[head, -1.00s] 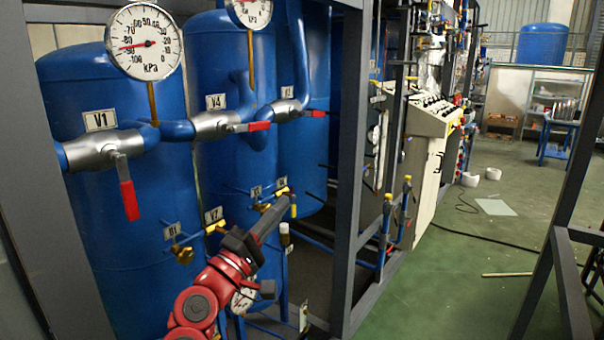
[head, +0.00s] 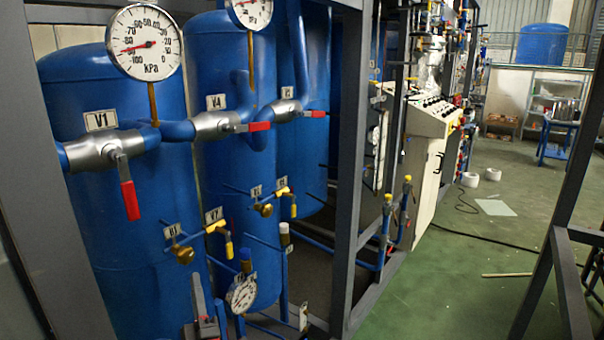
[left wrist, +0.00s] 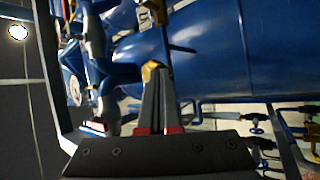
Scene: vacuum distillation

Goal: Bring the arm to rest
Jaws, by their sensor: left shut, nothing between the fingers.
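My left gripper (head: 197,285) is low in the head view, in front of the blue tanks, pointing up. Only its dark fingers and part of its body show; the rest of the arm is below the picture. In the left wrist view the two fingers (left wrist: 157,100) lie together, shut and empty. A yellow part (left wrist: 150,70) shows just beyond their tips there; I cannot tell which valve it belongs to. My right gripper is in neither view.
Small yellow-handled valves (head: 229,245) and a lower gauge (head: 242,294) are close to the gripper. Red-handled valve V1 (head: 130,200) is above it. A grey frame post (head: 350,170) stands to the right. Green floor (head: 450,290) is open beyond the frame.

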